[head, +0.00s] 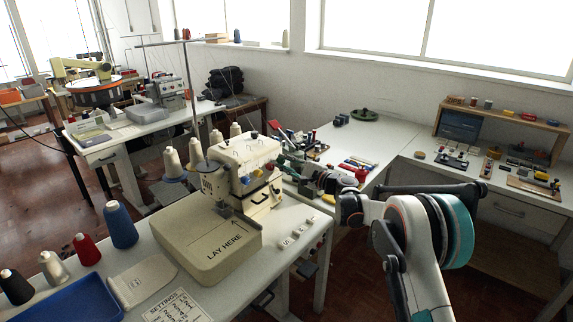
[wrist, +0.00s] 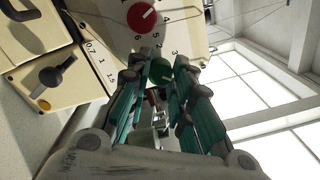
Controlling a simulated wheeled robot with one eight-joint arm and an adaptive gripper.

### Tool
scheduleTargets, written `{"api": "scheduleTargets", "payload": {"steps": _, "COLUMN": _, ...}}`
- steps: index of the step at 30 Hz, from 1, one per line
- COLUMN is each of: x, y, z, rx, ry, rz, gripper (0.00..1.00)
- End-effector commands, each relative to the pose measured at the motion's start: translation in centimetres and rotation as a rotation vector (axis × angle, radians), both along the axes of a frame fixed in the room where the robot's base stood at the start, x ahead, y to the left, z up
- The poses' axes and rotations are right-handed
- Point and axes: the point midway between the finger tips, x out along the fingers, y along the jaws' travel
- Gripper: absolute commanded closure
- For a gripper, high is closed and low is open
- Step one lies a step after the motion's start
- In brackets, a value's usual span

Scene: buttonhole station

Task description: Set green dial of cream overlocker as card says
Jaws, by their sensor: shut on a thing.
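The cream overlocker (head: 238,165) stands on the near white table, behind a flat bed marked LAY HERE. My gripper (head: 284,163) reaches in to the machine's right side. In the wrist view, my gripper (wrist: 164,68) has its teal fingers closed around the green dial (wrist: 159,73), one on each side.
A red dial (wrist: 144,16) is close beside the green one. A black lever (wrist: 56,76) and an orange knob (wrist: 44,104) are on the machine's adjoining face. Thread cones (head: 120,225) and a blue tray (head: 50,297) stand at left.

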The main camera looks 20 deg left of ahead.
Motion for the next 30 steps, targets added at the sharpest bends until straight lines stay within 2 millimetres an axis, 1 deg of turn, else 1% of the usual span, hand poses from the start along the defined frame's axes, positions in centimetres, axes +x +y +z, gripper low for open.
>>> {"api": "scheduleTargets", "payload": {"steps": 21, "x": 0.03, "y": -0.06, "z": -0.13, "rx": -0.261, "ry": -0.627, "rz": 0.002, "gripper": 1.00}}
{"api": "scheduleTargets", "payload": {"steps": 30, "x": 0.05, "y": -0.08, "z": -0.09, "rx": -0.356, "ry": -0.855, "rz": 0.002, "gripper": 1.00}}
